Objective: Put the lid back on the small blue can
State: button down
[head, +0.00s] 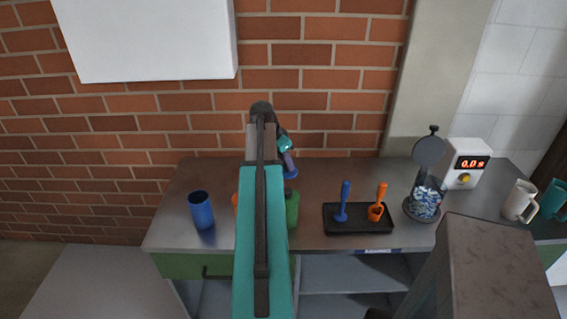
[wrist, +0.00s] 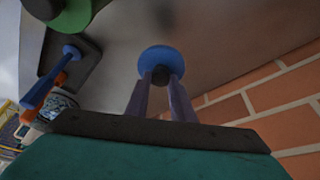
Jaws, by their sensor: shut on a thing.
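The small blue can (head: 201,211) stands on the left part of the metal bench in the head view, with a dark, open-looking top. My gripper (head: 290,166) is right of it, above the bench behind the green can. In the wrist view, my gripper (wrist: 161,85) is shut on the dark knob of the blue lid (wrist: 160,55), a round disc beyond the fingertips. In the head view the blue lid (head: 291,175) is small and partly hidden at the fingertips. The lid is apart from the blue can.
A green can (head: 292,208) stands right of my arm, and an orange object (head: 235,203) is mostly hidden behind it. A black tray (head: 345,227) holds a blue scoop (head: 343,203) and an orange scoop (head: 376,208). A jar (head: 424,198), timer (head: 468,165) and mugs are farther right.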

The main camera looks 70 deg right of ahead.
jog(key=w+a+r+n+t, duration=0.25)
jog(key=w+a+n, duration=0.35)
jog(key=w+a, duration=0.85)
jog(key=w+a+r+n+t, duration=0.25)
jog(key=w+a+n, duration=0.35)
jog(key=w+a, duration=0.9)
jog(key=w+a+r+n+y, duration=0.1)
jog(key=w+a+n, duration=0.3)
jog(key=a, duration=0.8)
jog(key=w+a+r+n+t+y, duration=0.1)
jog(key=w+a+r+n, duration=0.2)
jog(key=a, duration=1)
jog(key=w+a+r+n+y, duration=0.1)
jog(key=w+a+n, duration=0.4)
jog(key=a, duration=0.7)
jog(key=shift+w+a+r+t+y, duration=0.3)
jog(key=shift+w+r+t+y, duration=0.1)
jog(key=shift+w, duration=0.6)
